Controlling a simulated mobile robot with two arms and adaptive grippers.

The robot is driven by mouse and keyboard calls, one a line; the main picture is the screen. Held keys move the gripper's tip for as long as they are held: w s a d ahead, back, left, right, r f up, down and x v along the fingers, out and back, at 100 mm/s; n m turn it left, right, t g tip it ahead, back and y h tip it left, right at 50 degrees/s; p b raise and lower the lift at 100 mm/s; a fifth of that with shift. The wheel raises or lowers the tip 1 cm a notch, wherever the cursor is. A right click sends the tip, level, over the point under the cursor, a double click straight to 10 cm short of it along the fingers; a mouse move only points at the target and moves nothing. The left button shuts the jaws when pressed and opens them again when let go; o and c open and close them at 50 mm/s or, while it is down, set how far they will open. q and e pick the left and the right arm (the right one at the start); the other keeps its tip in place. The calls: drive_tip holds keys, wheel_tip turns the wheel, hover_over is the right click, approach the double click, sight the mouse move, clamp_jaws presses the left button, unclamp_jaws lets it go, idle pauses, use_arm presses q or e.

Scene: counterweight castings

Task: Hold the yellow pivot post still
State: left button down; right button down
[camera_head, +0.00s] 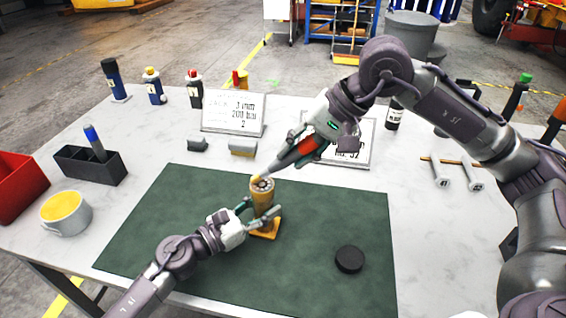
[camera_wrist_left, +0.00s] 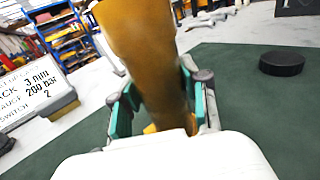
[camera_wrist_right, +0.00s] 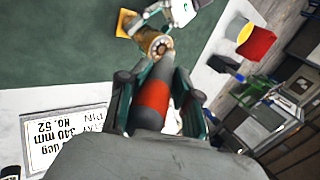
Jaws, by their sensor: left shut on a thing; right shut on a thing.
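The yellow pivot post (camera_head: 263,196) stands upright on its square yellow base (camera_head: 265,229) on the green mat (camera_head: 330,215). My left gripper (camera_head: 259,213) is shut around the post's middle; the left wrist view also shows the post (camera_wrist_left: 145,60) between the pads. My right gripper (camera_head: 308,146) is shut on a grey tool with a red band (camera_wrist_right: 153,96). The tool slants down to the left, its pale tip close to the post's top. I cannot tell whether they touch. The right wrist view shows a ring of small holes on the post's top (camera_wrist_right: 160,46).
A black disc (camera_head: 349,259) lies on the mat at the right. Several bottles (camera_head: 154,86) line the back left. A dark bin (camera_head: 90,165) and a yellow-filled cup (camera_head: 66,213) are at the left.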

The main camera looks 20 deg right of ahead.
use_arm(q)
drive_tip(key=shift+s+d+f, duration=0.1)
drive_tip(key=shift+s+f, duration=0.05)
drive_tip(key=shift+s, duration=0.05)
use_arm(e)
drive_tip(key=shift+f, duration=0.2)
drive_tip(key=shift+g+h, duration=0.3)
drive_tip(key=r, duration=0.2)
drive_tip(key=w+a+r, duration=0.1)
drive_tip(key=r, duration=0.2)
drive_tip(key=w+a+r, duration=0.1)
drive_tip(key=r, duration=0.1)
drive_tip(key=shift+r, duration=0.4)
use_arm(q)
drive_tip(key=shift+f, duration=0.1)
use_arm(e)
wheel_tip(320, 180, up, 6)
drive_tip(key=a+h, duration=0.1)
use_arm(q)
drive_tip(key=shift+w, duration=0.1)
use_arm(e)
hover_over(277, 162)
drive_tip(key=shift+f, duration=2.3)
drive_tip(key=shift+g, duration=0.3)
